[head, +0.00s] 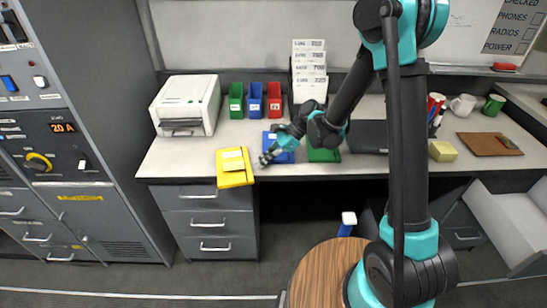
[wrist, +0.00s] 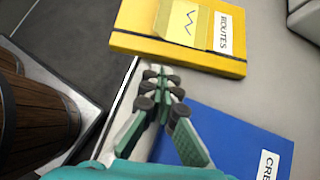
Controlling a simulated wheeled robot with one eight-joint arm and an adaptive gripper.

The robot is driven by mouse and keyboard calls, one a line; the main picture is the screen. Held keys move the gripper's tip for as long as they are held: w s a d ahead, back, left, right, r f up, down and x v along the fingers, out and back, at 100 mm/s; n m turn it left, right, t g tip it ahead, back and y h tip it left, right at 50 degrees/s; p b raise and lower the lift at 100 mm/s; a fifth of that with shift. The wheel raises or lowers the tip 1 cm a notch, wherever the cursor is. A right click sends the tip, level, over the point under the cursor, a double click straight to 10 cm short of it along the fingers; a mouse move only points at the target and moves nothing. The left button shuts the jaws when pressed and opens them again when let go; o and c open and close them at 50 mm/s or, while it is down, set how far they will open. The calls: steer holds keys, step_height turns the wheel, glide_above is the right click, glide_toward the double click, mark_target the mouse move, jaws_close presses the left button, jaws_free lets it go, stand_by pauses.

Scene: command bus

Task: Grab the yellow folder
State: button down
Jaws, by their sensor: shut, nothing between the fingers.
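The yellow folder (head: 234,169) lies on the desk, its front part reaching past the desk's front edge. In the wrist view the yellow folder (wrist: 150,28) is at the top, with a "ROUTES" label and a dark band along its edge. My gripper (head: 265,159) is just right of the yellow folder in the head view, over the blue folder (head: 283,144). In the wrist view my gripper (wrist: 160,75) is shut and empty, its fingertips pointing at the yellow folder's near edge. I cannot tell whether they touch it. The blue folder (wrist: 235,140) is below and right of the fingers.
A green folder (head: 322,153) lies right of the blue one. A printer (head: 186,103) and green, blue and red bins (head: 255,100) stand behind. Drawers (head: 210,222) are under the desk. A round wooden top (head: 318,272) stands in front. The desk between printer and yellow folder is clear.

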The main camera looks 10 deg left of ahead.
mark_target(250, 167)
steer(key=shift+s+a, duration=0.25)
steer(key=shift+a, duration=0.3)
steer(key=shift+s+a, duration=0.35)
steer(key=shift+a, duration=0.5)
